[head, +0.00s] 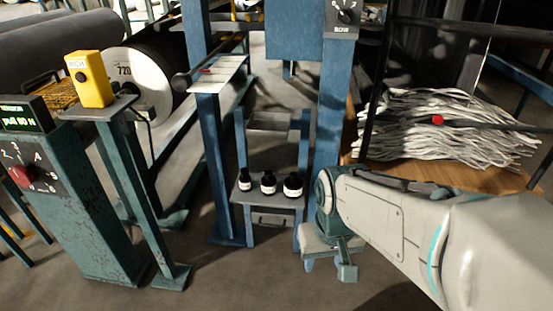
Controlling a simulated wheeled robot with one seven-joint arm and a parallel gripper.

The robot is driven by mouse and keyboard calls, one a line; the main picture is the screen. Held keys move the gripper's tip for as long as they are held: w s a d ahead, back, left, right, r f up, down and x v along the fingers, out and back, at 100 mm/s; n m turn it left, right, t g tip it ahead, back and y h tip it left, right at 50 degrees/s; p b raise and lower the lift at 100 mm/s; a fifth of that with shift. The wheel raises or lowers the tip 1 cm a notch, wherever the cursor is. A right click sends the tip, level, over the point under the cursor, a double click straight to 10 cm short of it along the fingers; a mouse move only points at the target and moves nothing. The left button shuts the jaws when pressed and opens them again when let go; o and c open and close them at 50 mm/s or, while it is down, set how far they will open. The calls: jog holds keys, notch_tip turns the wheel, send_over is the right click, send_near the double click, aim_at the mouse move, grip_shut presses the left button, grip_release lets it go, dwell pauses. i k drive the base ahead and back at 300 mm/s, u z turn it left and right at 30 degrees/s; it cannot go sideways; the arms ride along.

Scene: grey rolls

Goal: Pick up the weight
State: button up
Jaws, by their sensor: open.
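Three black weights with white labels stand upright in a row on a small shelf (263,198): a left weight (244,181), a middle weight (268,183) and a right weight (292,186), which looks the widest. Which one the task means cannot be told. My gripper (328,262) points down to the right of the shelf, apart from the weights. It is open, with no object visible in it. My wrist hides part of the blue post behind it.
A blue post (331,110) rises right behind the shelf. A narrow blue stand (208,160) is on its left. A teal console (85,215) and a yellow box (90,78) stand at left. Pale strands (450,125) lie on a wooden surface at right.

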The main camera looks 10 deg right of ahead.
aim_at(293, 184)
jog(key=z, duration=1.5)
jog(key=i, duration=0.85)
jog(key=u, duration=2.75)
